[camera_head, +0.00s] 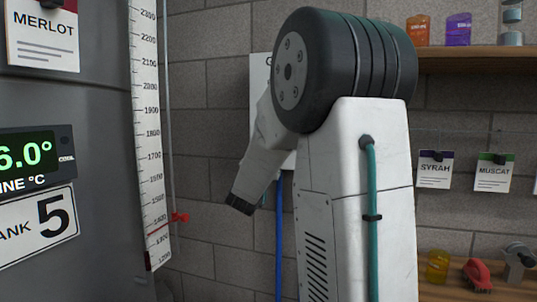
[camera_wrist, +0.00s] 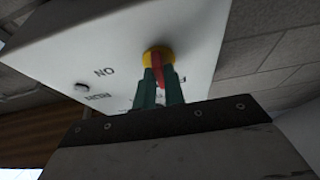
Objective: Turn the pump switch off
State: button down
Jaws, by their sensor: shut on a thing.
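The pump switch has a round yellow base (camera_wrist: 158,55) and a red handle (camera_wrist: 157,68), on a white panel (camera_wrist: 85,45) in the wrist view. Its lettering appears upside down; a word reading as ON is left of the switch, and another label at its lower right is partly hidden. My gripper (camera_wrist: 158,77) has two dark green fingers shut on the red handle, which runs nearly straight down in the picture. In the head view, my arm covers most of the white panel (camera_head: 260,75), and the switch and fingers are hidden.
A blue hose (camera_head: 279,235) hangs below the panel.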

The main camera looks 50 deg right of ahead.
jog(key=shift+n, duration=0.3)
jog(key=c, duration=1.5)
grip_release()
jog(key=v, duration=0.8)
jog(key=shift+d, duration=0.1)
